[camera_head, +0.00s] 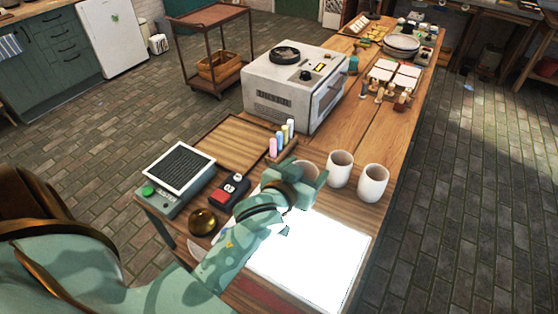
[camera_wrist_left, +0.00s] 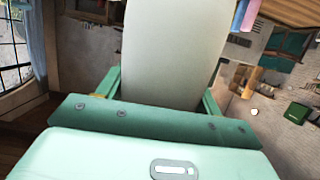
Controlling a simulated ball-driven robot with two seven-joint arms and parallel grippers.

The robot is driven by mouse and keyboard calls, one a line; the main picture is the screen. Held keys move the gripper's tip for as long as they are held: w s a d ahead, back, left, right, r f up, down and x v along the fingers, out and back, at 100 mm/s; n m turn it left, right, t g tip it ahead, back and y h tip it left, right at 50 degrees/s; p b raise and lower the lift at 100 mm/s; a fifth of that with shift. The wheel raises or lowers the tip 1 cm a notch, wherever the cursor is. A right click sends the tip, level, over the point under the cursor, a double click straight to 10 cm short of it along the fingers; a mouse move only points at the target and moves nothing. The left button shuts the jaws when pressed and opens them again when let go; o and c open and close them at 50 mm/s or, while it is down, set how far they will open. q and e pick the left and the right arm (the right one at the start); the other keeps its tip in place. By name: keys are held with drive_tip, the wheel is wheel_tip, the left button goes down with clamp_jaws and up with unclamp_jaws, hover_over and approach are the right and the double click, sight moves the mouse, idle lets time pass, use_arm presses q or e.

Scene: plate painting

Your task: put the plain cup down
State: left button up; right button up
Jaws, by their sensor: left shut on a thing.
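My left gripper (camera_head: 308,177) is shut on a pale, plain cup (camera_wrist_left: 172,50), which fills the middle of the left wrist view between the green fingers. In the head view only a part of this cup (camera_head: 305,166) shows behind the gripper. I cannot tell whether its base touches the table. Two more whitish cups, a nearer one (camera_head: 373,183) and a farther one (camera_head: 340,168), stand upright just to the right of the gripper. My right gripper is not in view.
A bright white panel (camera_head: 322,262) lies in front of the cups. A wooden tray (camera_head: 232,141), colored bottles (camera_head: 273,146), a scale (camera_head: 176,172), a red-and-black block (camera_head: 232,187) and a brass ball (camera_head: 202,221) crowd the left. A white oven (camera_head: 290,90) stands behind.

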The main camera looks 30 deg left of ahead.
use_arm(q)
drive_tip(key=w+a+f+b, duration=0.2)
drive_tip(key=w+f, duration=0.2)
drive_tip(key=w+a+f+b, duration=0.1)
drive_tip(key=w+f+b, duration=0.2)
drive_tip(key=w+f, duration=0.1)
drive_tip(key=w+a+f+b, duration=0.2)
drive_tip(key=w+f, duration=0.1)
drive_tip(key=f, duration=0.2)
drive_tip(key=shift+w+a+b, duration=0.3)
drive_tip(key=shift+w+a, duration=0.05)
drive_tip(key=shift+w, duration=0.05)
drive_tip(key=shift+r, duration=0.2)
drive_tip(key=shift+f, duration=0.15)
drive_tip(key=o, duration=1.2)
